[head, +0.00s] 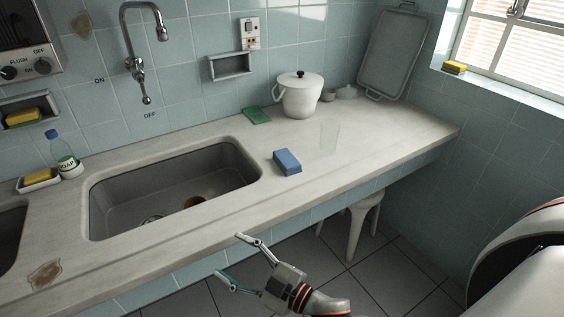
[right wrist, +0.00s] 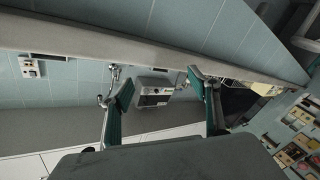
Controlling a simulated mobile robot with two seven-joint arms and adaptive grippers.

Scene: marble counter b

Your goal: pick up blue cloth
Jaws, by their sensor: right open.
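A blue block-like folded cloth (head: 287,162) lies on the marble counter (head: 330,165), just right of the sink basin. My right gripper (head: 230,257) is in front of the counter and below its front edge, over the floor. It is open and empty, with its fingers pointing left, well apart from the blue cloth. In the right wrist view its two fingers (right wrist: 160,78) are spread with nothing between them. The blue cloth cannot be made out there. My left gripper is not in view.
The sink basin (head: 170,190) opens left of the cloth. A clear glass (head: 329,137) stands close behind it to the right. A white lidded pot (head: 299,96) and a green cloth (head: 257,115) are farther back. A white stool (head: 362,222) stands under the counter.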

